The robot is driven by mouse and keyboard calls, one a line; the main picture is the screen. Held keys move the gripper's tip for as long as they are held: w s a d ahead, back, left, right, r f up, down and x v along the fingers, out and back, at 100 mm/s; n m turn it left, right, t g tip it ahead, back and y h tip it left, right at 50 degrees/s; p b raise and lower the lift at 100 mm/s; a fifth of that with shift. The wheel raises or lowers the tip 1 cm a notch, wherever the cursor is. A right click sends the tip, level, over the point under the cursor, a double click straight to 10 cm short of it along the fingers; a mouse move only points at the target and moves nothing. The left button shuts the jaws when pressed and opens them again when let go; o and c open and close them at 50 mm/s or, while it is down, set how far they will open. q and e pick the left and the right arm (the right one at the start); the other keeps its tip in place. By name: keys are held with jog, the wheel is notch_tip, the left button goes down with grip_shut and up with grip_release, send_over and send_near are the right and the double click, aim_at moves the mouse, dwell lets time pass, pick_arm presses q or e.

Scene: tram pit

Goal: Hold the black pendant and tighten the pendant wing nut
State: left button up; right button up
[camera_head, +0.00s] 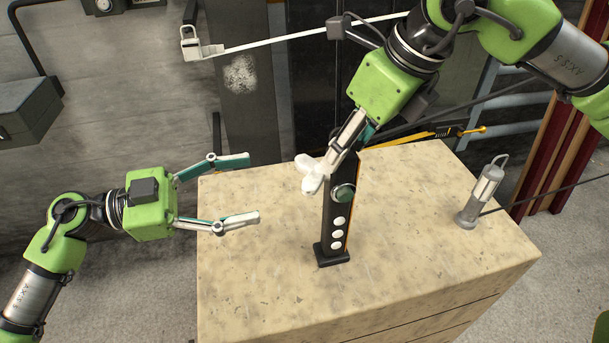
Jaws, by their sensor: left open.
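The black pendant (334,222) stands upright on the tan block top, with white buttons down its face and a round green button above them. A white wing nut (312,177) shows at the pendant's upper left. My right gripper (334,157) reaches down from the upper right, its fingertips at the wing nut and over the pendant's top. Its fingers overlap in this view, so its grip cannot be made out. My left gripper (252,188) is open and empty, left of the pendant and apart from it, with its fingers pointing toward it.
The tan block (270,285) has free top around the pendant. A grey lamp (482,195) with a cable stands at its right. A yellow and black tool (430,134) lies behind. A grey box (25,110) is at the far left.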

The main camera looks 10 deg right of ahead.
aim_at(305, 177)
pick_arm(q)
jog(key=d, duration=0.7)
jog(key=w+d, duration=0.1)
jog(key=d, duration=0.2)
jog(key=shift+d, duration=0.4)
jog(key=c, duration=1.1)
